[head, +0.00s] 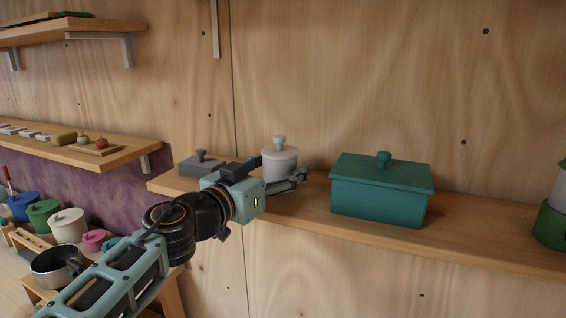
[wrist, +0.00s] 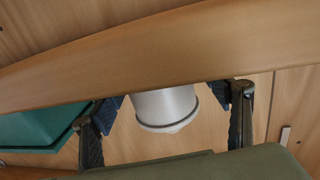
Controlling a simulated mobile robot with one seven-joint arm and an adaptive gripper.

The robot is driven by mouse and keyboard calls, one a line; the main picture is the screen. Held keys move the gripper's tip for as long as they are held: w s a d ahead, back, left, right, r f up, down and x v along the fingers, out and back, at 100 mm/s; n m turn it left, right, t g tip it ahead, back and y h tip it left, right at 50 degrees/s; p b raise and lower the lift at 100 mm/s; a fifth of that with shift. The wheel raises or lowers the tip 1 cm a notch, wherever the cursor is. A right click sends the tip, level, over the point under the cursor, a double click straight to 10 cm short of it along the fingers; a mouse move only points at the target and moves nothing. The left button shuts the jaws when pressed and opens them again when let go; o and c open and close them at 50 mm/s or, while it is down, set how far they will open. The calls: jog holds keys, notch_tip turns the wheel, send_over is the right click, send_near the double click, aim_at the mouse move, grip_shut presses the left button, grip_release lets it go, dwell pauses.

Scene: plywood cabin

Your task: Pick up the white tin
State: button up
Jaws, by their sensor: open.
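The white tin (head: 279,166) stands on the wooden shelf (head: 310,214), its round lid topped by a small knob. My gripper (head: 283,172) is open at the tin, with one finger to either side of it in the head view. The gripper body hides the tin's lower front. In the wrist view the tin (wrist: 166,105) shows between the two spread fingers (wrist: 166,125); a gap shows on the right, and contact on the left is unclear.
A teal lidded box (head: 380,190) stands to the right of the tin, and a grey lidded box (head: 201,164) to its left. A green container (head: 550,226) is at the far right. A cream lidded pot (head: 68,226) and several others stand lower left. The plywood wall (head: 350,80) is close behind.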

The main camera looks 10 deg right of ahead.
jog(key=shift+w+d, duration=0.1)
jog(key=shift+w, duration=0.05)
jog(key=shift+c, duration=0.6)
jog(key=c, duration=1.3)
jog(key=shift+r, duration=0.2)
